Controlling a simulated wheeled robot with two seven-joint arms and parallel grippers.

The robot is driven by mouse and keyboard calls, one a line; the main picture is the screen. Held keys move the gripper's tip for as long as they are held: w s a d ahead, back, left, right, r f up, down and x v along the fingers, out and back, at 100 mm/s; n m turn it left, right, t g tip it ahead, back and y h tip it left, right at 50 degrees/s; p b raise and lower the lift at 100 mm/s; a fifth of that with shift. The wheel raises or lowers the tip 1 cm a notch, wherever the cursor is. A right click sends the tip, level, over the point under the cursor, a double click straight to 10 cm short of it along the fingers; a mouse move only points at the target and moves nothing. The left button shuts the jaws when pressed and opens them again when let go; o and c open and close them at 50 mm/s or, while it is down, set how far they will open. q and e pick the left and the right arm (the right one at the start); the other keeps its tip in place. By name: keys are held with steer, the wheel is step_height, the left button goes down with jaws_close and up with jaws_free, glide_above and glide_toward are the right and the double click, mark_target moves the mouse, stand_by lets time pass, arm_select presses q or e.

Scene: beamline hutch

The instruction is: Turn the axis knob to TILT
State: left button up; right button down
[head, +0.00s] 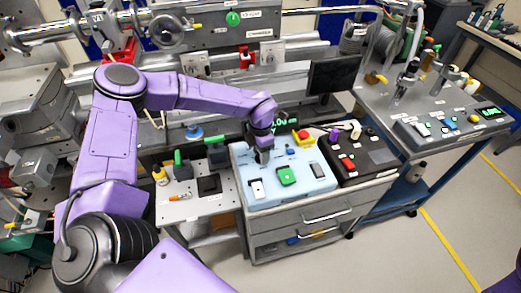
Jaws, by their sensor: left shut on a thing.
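A light blue control panel (246,184) sits on top of the grey drawer cabinet. My left gripper (262,155) reaches down to the back left part of this panel. It is shut on what seems to be the axis knob. The fingers mostly hide the knob, so its pointer cannot be seen, and the panel's lettering is too small to read. My right gripper is not in view.
A black panel (375,157) with a purple knob and a red switch adjoins on the right. A grey plate (187,204) with green-handled parts lies left. A dark monitor (332,76) stands behind. Floor is clear at front right.

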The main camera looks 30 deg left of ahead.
arm_select(q)
steer(key=m+p, duration=0.1)
steer(key=m, duration=0.5)
steer(key=shift+w, duration=0.1)
stand_by(0.4)
steer(key=o, duration=1.1)
steer(key=shift+c, duration=0.2)
steer(key=shift+r, duration=0.1)
step_height(320, 180, up, 10)
steer(key=b, duration=0.1)
steer(key=shift+r+b, duration=0.2)
steer(key=shift+b, duration=0.15)
